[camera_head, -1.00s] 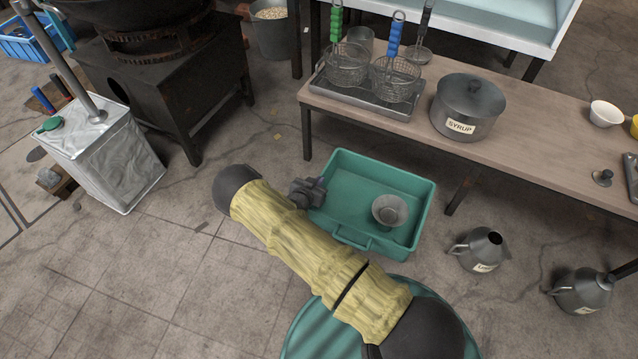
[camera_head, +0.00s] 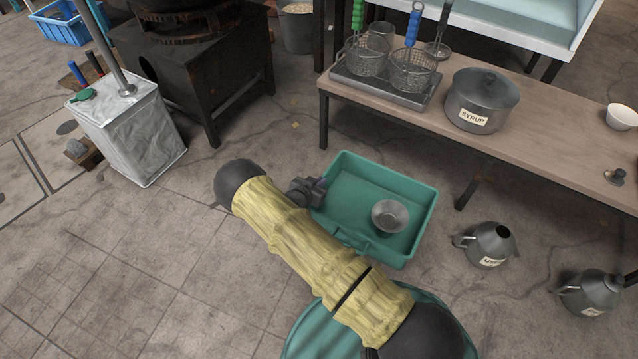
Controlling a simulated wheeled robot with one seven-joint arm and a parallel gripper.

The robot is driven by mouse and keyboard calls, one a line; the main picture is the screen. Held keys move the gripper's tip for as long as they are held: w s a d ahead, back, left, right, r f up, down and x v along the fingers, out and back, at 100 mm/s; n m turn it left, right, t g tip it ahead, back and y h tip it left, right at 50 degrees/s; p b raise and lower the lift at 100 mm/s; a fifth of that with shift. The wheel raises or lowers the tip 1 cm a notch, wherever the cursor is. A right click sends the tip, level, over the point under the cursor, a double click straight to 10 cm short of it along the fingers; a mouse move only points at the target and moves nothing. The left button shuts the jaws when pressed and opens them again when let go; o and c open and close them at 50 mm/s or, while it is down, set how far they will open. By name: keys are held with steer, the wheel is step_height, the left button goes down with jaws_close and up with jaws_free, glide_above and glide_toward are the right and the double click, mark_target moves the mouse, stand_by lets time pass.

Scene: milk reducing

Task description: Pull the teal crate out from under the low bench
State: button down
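The teal crate (camera_head: 348,220) is a shallow open tray on the floor in front of the low bench (camera_head: 545,127). All of its rim that shows lies clear of the bench top, with a strip of floor between them. A small metal bowl (camera_head: 390,215) sits inside it, toward the right. My gripper (camera_head: 314,191) is at the crate's left wall and appears shut on its rim; the fingertips are partly hidden. My yellow-sleeved arm crosses in front of the crate's lower left side.
Two metal jugs (camera_head: 489,245) (camera_head: 592,293) stand on the floor at right. A syrup pot (camera_head: 481,100) and a tray with fry baskets (camera_head: 385,86) stand on the bench. A metal can (camera_head: 130,130) and black stove (camera_head: 200,75) are at left. The lower-left floor is clear.

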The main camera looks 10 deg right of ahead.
steer(key=shift+d, duration=0.1)
steer(key=c, duration=1.6)
jaws_free()
steer(key=shift+d, duration=0.15)
steer(key=shift+o, duration=0.2)
steer(key=p+v, duration=0.9)
steer(key=v, duration=0.8)
steer(key=shift+s, duration=0.15)
